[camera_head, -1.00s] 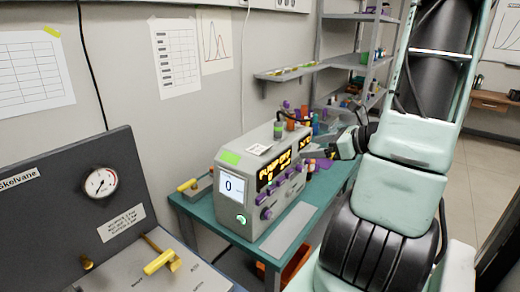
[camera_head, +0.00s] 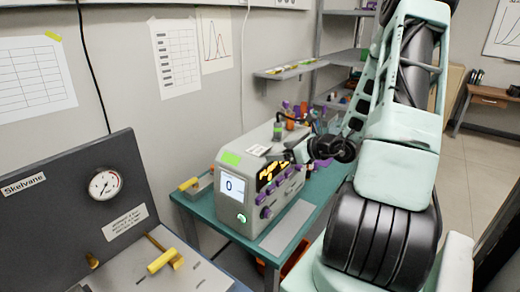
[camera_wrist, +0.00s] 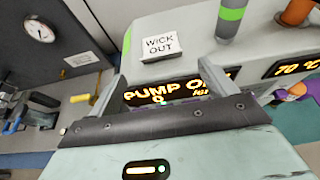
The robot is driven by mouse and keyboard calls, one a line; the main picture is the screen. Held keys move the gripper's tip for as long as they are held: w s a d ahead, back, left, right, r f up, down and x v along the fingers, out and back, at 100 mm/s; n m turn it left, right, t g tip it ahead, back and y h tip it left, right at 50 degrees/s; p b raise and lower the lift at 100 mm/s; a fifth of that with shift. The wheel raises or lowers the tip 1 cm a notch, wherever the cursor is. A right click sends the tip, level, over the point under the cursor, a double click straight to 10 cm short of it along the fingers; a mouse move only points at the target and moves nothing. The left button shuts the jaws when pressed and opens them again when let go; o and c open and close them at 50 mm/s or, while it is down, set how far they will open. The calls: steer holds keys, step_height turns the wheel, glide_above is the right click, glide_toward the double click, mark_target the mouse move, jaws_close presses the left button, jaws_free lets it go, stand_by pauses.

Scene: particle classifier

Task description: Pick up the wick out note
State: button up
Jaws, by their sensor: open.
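The wick out note (camera_wrist: 158,46) is a small white card with black "WICK OUT" lettering. It lies on the top of the grey instrument (camera_wrist: 190,30). In the head view the note (camera_head: 257,150) shows as a small white patch on the instrument's top (camera_head: 228,172). My gripper (camera_wrist: 162,72) is open and empty in the wrist view, its two fingers apart. The note appears beyond and between the fingertips, with a gap to them. In the head view my gripper (camera_head: 290,154) is at the instrument's upper front edge and partly covers its orange display.
A green-banded cylinder (camera_wrist: 230,15) and an orange-brown post (camera_wrist: 297,12) stand on the instrument, right of the note. Purple knobs (camera_head: 265,212) line its front. The instrument stands on a teal table (camera_head: 208,222). A gauge panel (camera_head: 75,205) is at left.

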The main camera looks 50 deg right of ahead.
mark_target(267, 151)
steer(key=p+x, duration=0.1)
steer(key=x, duration=0.2)
steer(key=shift+w+r+p, duration=0.15)
steer(key=shift+w+p, duration=0.1)
steer(key=shift+p, duration=0.1)
steer(key=shift+w+f, duration=0.3)
steer(key=shift+w, duration=0.1)
steer(key=c, duration=1)
